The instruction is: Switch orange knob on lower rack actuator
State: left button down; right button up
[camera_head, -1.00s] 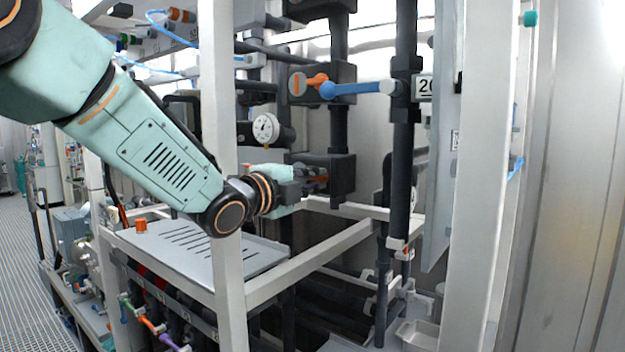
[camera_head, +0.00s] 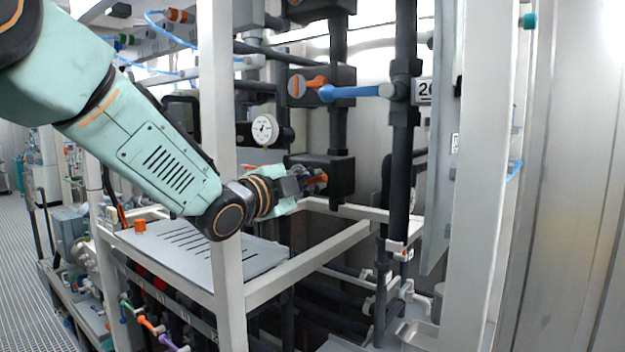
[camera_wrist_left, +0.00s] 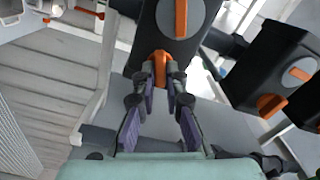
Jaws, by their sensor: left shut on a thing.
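The lower rack actuator (camera_head: 341,176) is a black box on a dark vertical pipe, right of my left gripper in the head view. In the left wrist view, the orange knob (camera_wrist_left: 161,62) sits between the two fingertips (camera_wrist_left: 162,78). The actuator (camera_wrist_left: 149,41) there has a grey disc with an orange bar (camera_wrist_left: 181,17). My right gripper is not in view.
An upper actuator (camera_head: 343,78) with an orange knob and a blue lever (camera_head: 352,92) sits above. A pressure gauge (camera_head: 265,128) is left of the pipe. A slotted grey plate (camera_head: 185,240) lies below.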

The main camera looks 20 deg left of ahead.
pick_arm(q)
jog(key=n+p, duration=0.1)
jog(key=n, duration=0.2)
jog(key=shift+a+n, duration=0.1)
jog(key=shift+n, duration=0.3)
jog(key=n+p, duration=0.1)
jog(key=n, duration=0.2)
jog(key=shift+n+p, duration=0.3)
jog(key=shift+p, duration=0.05)
jog(key=n, duration=0.1)
jog(key=n+p, duration=0.1)
jog(key=n, duration=0.1)
jog(key=shift+f, duration=0.25)
jog(key=shift+f+n+p, duration=0.1)
jog(key=shift+n+p, duration=0.25)
jog(key=shift+n, duration=0.25)
jog(key=shift+f, duration=0.1)
jog(key=c, duration=1.7)
grip_release()
jog(key=o, duration=0.3)
jog(key=shift+r, duration=0.3)
